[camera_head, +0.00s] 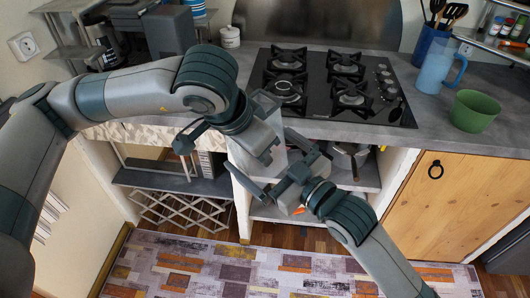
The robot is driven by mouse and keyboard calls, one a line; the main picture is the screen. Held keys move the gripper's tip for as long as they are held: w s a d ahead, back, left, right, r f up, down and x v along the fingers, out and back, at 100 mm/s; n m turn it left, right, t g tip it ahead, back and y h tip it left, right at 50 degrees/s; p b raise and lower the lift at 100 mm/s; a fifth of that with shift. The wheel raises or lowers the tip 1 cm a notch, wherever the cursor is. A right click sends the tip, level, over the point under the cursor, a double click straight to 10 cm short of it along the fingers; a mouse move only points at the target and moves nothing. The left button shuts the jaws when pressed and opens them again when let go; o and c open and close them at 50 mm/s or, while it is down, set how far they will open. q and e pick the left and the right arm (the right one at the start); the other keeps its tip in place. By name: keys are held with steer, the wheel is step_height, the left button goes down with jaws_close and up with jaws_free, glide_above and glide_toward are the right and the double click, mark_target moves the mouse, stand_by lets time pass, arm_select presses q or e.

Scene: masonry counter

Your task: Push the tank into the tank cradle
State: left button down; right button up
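A dark grey upright box (168,31) stands on the left of the counter beside a dark machine (108,40). I cannot make out the tank cradle. My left gripper (262,146) is in front of the counter's front edge, well to the right of and below the box. Whether its fingers are apart is unclear. The two grippers are close together in the picture.
A gas hob (330,88) fills the middle of the counter. A blue jug (440,66) and a green bowl (474,110) stand at the right. A white lidded pot (230,37) is behind the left arm. Open shelves are below the counter, with a patterned rug (230,268) on the floor.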

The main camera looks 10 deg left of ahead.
steer(key=c, duration=0.8)
arm_select(q)
steer(key=c, duration=2.4)
jaws_free()
steer(key=shift+c, duration=0.2)
arm_select(e)
steer(key=shift+c, duration=1.1)
arm_select(q)
steer(key=o, duration=0.5)
steer(key=shift+r, duration=0.15)
steer(key=v, duration=1.1)
steer(key=shift+s+a+r, duration=0.15)
steer(key=shift+s+r, duration=0.05)
steer(key=shift+r, duration=0.1)
